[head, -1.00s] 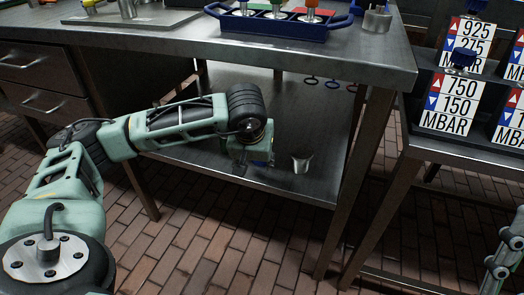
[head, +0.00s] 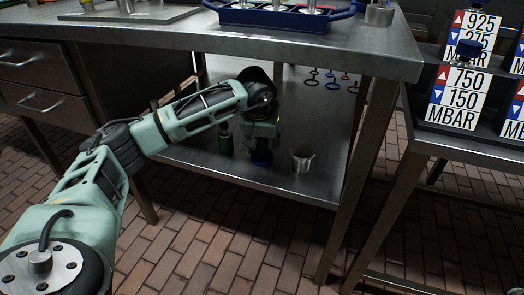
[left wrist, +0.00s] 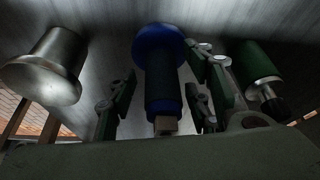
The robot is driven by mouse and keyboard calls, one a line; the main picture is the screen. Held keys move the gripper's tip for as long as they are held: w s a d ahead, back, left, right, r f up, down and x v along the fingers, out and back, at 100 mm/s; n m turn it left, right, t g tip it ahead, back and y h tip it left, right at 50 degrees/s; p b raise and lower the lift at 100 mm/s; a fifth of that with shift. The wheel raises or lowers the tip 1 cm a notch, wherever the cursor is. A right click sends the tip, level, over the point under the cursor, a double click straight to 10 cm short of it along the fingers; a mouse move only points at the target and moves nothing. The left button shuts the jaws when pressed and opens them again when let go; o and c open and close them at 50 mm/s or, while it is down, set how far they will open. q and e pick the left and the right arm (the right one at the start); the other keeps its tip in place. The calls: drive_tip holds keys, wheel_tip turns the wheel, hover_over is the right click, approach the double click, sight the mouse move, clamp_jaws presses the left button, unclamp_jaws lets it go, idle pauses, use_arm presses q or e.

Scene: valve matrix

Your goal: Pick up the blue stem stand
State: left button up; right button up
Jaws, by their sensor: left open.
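The blue stem stand (left wrist: 160,75) has a round, wide base and a narrower dark shaft with a square pale end. It stands on the lower shelf; in the head view only its blue base (head: 262,158) shows below my left gripper (head: 262,138), and the rest is hidden. In the left wrist view, the open fingers of my left gripper (left wrist: 160,88) are on either side of the stand's shaft. I cannot tell whether either finger touches it. My right gripper is not in view.
A metal cup (head: 303,160) stands right of the stand on the lower shelf (head: 310,188). A green cylinder (head: 226,140) stands close on its left. The steel tabletop (head: 230,44) is above.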

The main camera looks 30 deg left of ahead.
use_arm(q)
drive_tip(key=shift+c, duration=0.5)
clamp_jaws()
